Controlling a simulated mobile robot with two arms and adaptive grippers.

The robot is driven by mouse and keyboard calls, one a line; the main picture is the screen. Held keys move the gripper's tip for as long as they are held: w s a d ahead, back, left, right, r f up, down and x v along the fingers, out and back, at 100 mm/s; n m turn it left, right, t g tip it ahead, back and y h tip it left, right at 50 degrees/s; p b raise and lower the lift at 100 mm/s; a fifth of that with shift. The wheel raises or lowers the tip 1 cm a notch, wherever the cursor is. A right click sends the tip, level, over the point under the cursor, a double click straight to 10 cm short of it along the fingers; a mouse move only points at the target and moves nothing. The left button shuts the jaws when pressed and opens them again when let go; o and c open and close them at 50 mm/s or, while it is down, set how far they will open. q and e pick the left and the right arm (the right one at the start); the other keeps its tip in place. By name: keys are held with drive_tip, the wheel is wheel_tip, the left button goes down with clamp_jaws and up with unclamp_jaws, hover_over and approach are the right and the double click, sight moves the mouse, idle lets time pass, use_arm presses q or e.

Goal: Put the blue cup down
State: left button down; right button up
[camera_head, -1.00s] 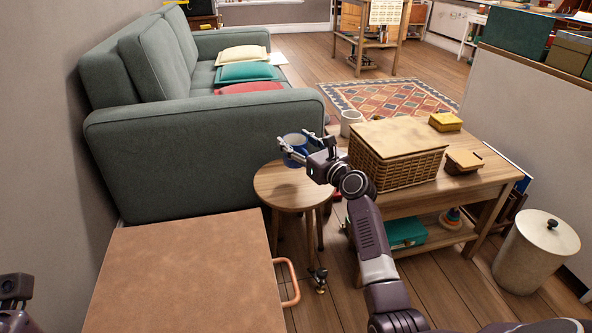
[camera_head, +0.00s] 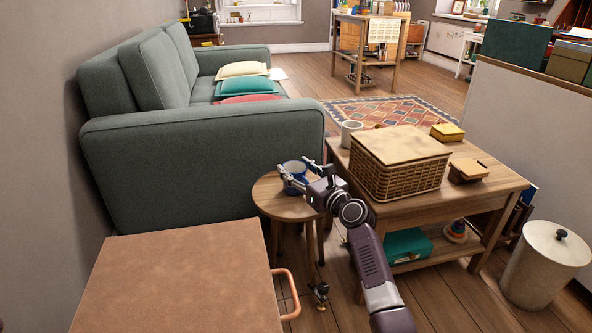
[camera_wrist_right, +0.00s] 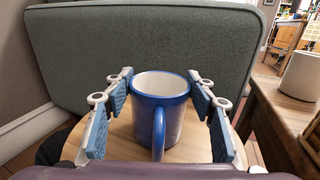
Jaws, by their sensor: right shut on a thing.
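The blue cup (camera_head: 295,180) has a white inside and stands upright, with its handle towards my right wrist camera. My right gripper (camera_head: 302,174) is shut on it, with one finger on each side of the cup. The cup also shows in the right wrist view (camera_wrist_right: 160,108), between the pale blue finger pads. It is over the round wooden stool top (camera_head: 268,204), low to the wood. I cannot tell whether its base touches the wood. My left gripper is not in view.
A low wooden table (camera_head: 497,188) with a wicker basket (camera_head: 395,178) and a white mug (camera_head: 350,132) stands right of the stool. A green sofa (camera_head: 200,165) is behind it. A brown-topped cabinet (camera_head: 175,280) is in front. The stool top looks otherwise clear.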

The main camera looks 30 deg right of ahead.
drive_tip(key=shift+f, duration=0.1)
drive_tip(key=o, duration=1.3)
drive_tip(key=shift+o, duration=0.2)
